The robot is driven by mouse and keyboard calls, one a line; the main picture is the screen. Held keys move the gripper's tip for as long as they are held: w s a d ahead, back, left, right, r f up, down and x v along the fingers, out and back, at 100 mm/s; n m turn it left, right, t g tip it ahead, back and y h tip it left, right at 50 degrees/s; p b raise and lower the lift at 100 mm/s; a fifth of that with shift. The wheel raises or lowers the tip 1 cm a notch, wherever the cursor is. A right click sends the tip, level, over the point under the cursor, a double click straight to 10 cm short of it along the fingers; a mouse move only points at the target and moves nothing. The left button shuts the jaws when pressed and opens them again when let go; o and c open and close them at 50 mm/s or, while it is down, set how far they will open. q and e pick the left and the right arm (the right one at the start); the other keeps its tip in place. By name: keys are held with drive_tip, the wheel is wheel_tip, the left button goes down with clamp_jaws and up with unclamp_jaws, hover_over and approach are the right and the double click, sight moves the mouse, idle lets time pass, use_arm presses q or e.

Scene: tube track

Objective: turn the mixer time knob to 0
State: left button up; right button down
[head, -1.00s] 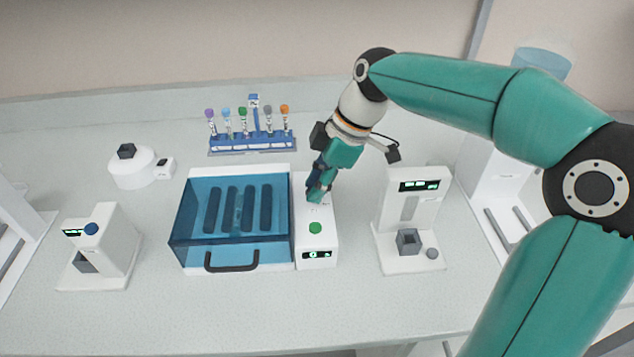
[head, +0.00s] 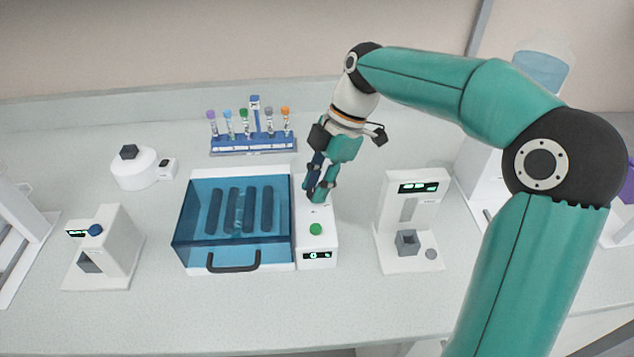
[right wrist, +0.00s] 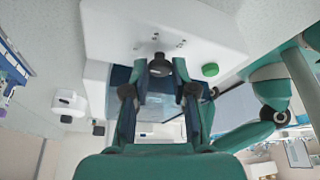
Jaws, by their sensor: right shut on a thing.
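The mixer is a white box with a blue see-through lid (head: 205,238) and a white control panel (head: 328,225) on its right. The panel has a green button (head: 316,229) and a small lit display (head: 317,255). In the right wrist view the dark round knob (right wrist: 159,66) stands on the white panel, near small markings. My right gripper (head: 318,196) points down at the panel's far part, its fingers shut on the knob from both sides. In the head view the fingers hide the knob. My left gripper is not in view.
A blue rack (head: 253,145) with several capped tubes stands behind the mixer. A white device with a display (head: 408,225) is to the right, another (head: 105,245) to the left, and a round white device (head: 133,168) at the back left. The front counter is clear.

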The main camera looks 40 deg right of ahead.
drive_tip(key=c, duration=1.2)
unclamp_jaws()
drive_tip(key=v, duration=1.1)
drive_tip(key=shift+d+r, duration=0.25)
drive_tip(key=shift+r, duration=0.1)
